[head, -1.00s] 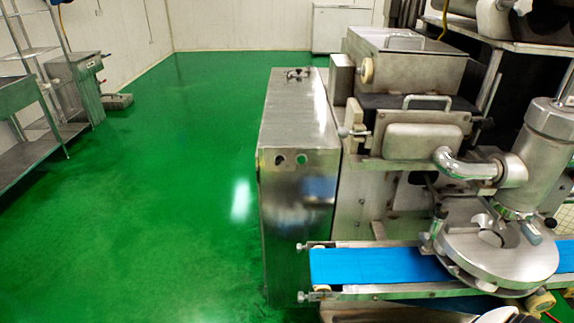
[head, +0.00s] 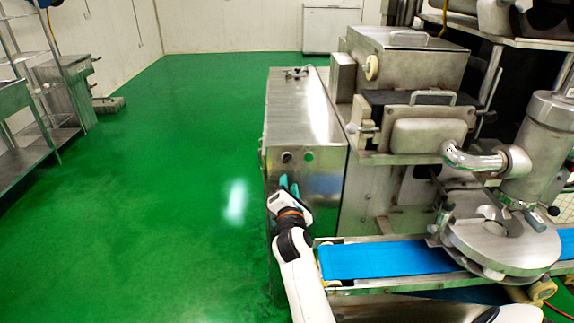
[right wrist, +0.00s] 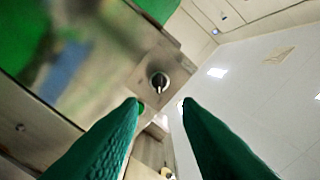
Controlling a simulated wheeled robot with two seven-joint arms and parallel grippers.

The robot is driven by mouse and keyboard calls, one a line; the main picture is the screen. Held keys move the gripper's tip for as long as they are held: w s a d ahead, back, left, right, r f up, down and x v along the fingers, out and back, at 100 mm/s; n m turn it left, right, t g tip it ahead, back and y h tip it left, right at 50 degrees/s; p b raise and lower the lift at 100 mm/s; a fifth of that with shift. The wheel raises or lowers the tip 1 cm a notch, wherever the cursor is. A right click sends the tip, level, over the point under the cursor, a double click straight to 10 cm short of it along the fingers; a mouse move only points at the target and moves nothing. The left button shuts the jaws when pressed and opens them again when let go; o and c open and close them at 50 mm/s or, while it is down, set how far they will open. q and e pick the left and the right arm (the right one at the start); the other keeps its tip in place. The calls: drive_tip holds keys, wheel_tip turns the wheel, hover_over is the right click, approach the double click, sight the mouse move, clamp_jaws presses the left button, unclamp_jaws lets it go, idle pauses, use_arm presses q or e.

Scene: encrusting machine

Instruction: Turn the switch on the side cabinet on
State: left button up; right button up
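The steel side cabinet (head: 305,110) stands left of the machine. Its front panel has a small dark rotary switch (head: 287,157) at the upper left, with a green round button (head: 309,156) to its right. My right gripper (head: 289,182), with green fingers, is just below the switch in the head view. In the right wrist view, the black switch knob (right wrist: 158,82) is ahead, between and beyond the two fingertips (right wrist: 160,102). The fingers are apart with nothing between them. The green button (right wrist: 141,107) is partly covered by the left finger. My left gripper is not in view.
A blue conveyor belt (head: 385,260) runs right of my right arm, close to it. The steel encrusting machine (head: 430,130) stands behind it. The green floor (head: 150,180) left of the cabinet is open. Steel shelving (head: 35,125) stands at far left.

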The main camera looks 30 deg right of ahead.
sight(287, 161)
drive_tip(key=x, duration=1.1)
drive_tip(key=shift+w+f, duration=0.1)
clamp_jaws()
